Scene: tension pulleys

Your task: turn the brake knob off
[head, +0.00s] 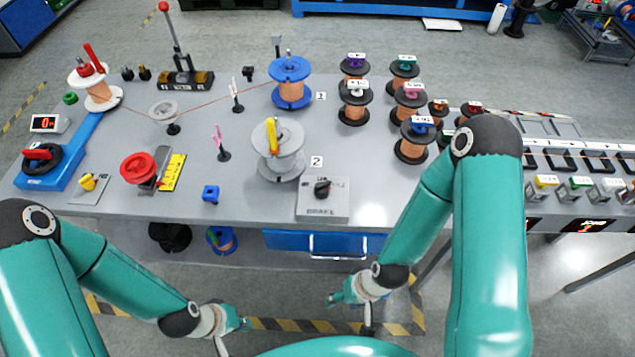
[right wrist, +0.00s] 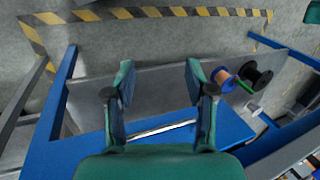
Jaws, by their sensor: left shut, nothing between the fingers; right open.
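The brake knob (head: 322,187) is a black knob on top of a grey box (head: 323,206) with dark lettering, near the front edge of the table. The lettering is too small to read. My right gripper (head: 336,298) hangs below and in front of the table, well apart from the knob. It is open and empty, and its two spread fingers show in the right wrist view (right wrist: 158,85). My left gripper (head: 242,322) is low in front of the table, further left, shut and empty. The knob does not show in the right wrist view.
Behind the knob box stands a grey spool with a yellow handle (head: 272,137). A blue drawer (head: 285,240) with a metal handle (head: 338,246) is under the front edge. Black-flanged copper spools (head: 411,141) stand at the right.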

